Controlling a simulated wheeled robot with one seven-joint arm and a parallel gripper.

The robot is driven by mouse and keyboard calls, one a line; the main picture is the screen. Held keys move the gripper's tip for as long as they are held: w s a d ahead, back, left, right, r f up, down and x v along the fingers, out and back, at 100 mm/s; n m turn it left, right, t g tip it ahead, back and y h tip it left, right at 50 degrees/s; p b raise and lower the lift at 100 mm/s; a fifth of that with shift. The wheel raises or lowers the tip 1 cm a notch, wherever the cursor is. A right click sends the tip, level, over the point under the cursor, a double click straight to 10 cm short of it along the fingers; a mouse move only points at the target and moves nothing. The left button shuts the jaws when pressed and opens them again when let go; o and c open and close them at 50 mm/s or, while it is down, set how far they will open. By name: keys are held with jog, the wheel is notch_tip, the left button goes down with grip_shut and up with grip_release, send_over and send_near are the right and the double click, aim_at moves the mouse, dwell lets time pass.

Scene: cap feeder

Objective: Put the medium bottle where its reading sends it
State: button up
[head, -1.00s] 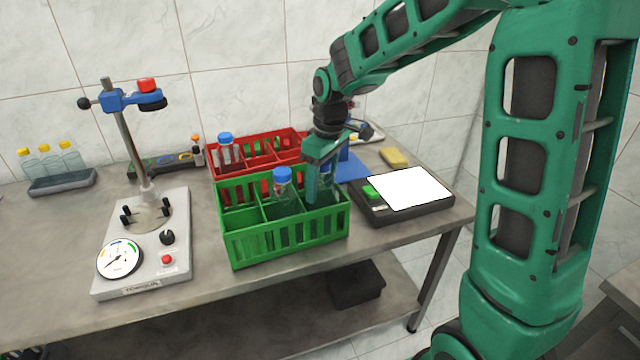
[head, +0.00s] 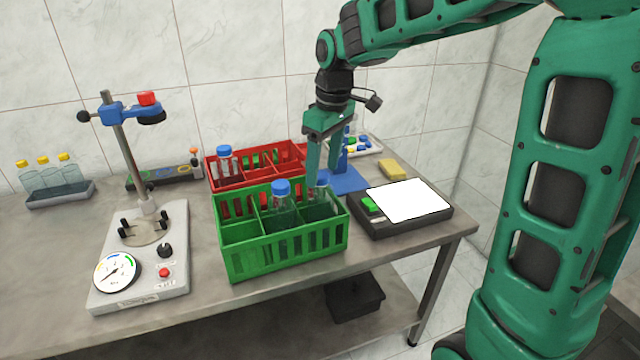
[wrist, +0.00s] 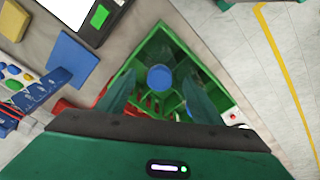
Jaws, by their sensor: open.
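A clear bottle with a blue cap (head: 320,179) stands in the right compartment of the green crate (head: 285,255). Its cap also shows in the wrist view (wrist: 159,78), between and beyond the fingers. My gripper (head: 322,170) is open and empty, its fingers pointing down just over this bottle. A second clear blue-capped bottle (head: 282,212) stands in the crate's middle compartment. A third blue-capped bottle (head: 225,165) stands in the red crate (head: 222,184) behind. I cannot tell which bottle is the medium one. The torque tester (head: 140,285) has a dial (head: 116,271) with its clamp empty.
A black device with a white plate (head: 408,200) lies right of the green crate. Behind are a blue stand (head: 347,180), a yellow sponge (head: 392,169) and a tray of caps (head: 362,146). Small yellow-capped bottles (head: 45,176) stand far left. The bench front is clear.

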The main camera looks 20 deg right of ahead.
jog(key=shift+s+d+r, duration=0.1)
jog(key=shift+s+r, duration=0.05)
jog(key=shift+r, duration=1.3)
jog(key=shift+s+d, duration=0.15)
jog(key=shift+d, duration=0.1)
jog(key=s+d+f+m, duration=0.2)
jog(key=s+d+m, duration=0.2)
jog(key=s, duration=0.6)
jog(key=s+d+f+m, duration=0.3)
jog(key=s+d+m, duration=0.2)
jog(key=s, duration=0.5)
jog(key=s+d+f+m+g, duration=0.1)
jog(key=s+d+f+m, duration=0.2)
jog(key=s+d, duration=0.4)
jog(key=s+m, duration=0.1)
jog(key=s, duration=0.2)
jog(key=shift+s+d+f+m+h, duration=0.15)
jog(key=shift+d+f+m+h, duration=0.05)
jog(key=shift+f+m+h, duration=0.1)
jog(key=shift+w+f, duration=0.2)
jog(key=shift+w, duration=0.45)
